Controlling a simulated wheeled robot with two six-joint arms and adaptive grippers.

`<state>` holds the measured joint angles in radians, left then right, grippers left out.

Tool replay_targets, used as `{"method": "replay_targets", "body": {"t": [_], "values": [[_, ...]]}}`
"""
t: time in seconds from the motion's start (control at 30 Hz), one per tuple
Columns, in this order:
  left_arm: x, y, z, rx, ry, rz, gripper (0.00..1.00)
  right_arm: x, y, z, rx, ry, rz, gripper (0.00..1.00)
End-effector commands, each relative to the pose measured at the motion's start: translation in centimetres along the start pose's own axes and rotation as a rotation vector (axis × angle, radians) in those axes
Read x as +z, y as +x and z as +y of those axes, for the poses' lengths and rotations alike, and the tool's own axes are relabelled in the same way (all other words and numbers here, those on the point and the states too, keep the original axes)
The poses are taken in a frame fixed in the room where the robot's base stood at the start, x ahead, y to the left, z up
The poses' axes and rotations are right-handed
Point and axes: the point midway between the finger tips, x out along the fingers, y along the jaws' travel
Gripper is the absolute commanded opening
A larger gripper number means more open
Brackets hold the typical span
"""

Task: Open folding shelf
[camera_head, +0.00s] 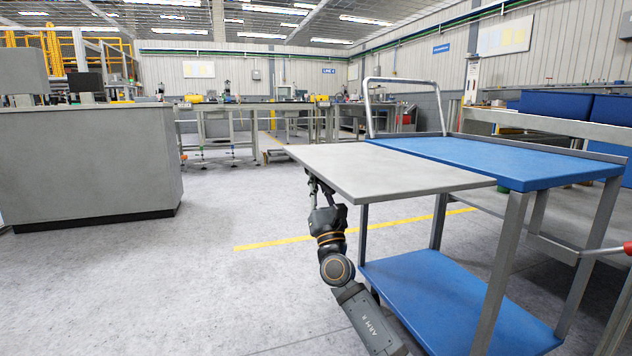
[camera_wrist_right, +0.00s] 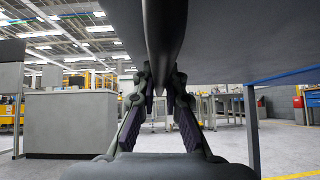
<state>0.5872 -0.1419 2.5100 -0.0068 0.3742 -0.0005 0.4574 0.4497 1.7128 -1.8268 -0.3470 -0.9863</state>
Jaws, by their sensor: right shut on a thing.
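The grey folding shelf (camera_head: 385,172) sticks out level from the left side of the blue cart (camera_head: 500,158), about flush with its top. My right gripper (camera_head: 313,184) is under the shelf's outer left edge, with my arm rising to it from below. My left gripper is not in view.
The cart's lower blue deck (camera_head: 440,300) and grey legs stand below and right of the shelf. A grey counter (camera_head: 90,160) is at the left. Workbenches (camera_head: 250,112) line the back. Blue bins (camera_head: 560,104) are at the right. Floor left of the shelf is clear.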

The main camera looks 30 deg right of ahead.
Motion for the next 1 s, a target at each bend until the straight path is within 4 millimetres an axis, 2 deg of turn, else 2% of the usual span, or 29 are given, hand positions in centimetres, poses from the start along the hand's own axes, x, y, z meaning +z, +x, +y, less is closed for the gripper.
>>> {"method": "replay_targets", "body": {"t": [0.43, 0.47, 0.6, 0.87, 1.0], "values": [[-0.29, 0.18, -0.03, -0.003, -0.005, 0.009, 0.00, -0.79, -0.65, -0.02, 0.001, 0.000, 0.013, 0.00], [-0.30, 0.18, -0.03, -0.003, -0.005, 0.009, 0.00, -0.80, -0.65, -0.02, 0.001, 0.000, 0.014, 0.13], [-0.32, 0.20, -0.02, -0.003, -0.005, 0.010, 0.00, -0.68, -0.57, -0.03, 0.001, 0.000, 0.011, 0.32], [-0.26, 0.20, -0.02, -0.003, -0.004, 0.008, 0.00, -0.49, -0.44, -0.03, 0.001, 0.000, 0.008, 0.34], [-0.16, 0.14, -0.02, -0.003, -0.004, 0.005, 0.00, -0.60, -1.40, -0.03, 0.002, -0.001, 0.011, 0.34]]}}
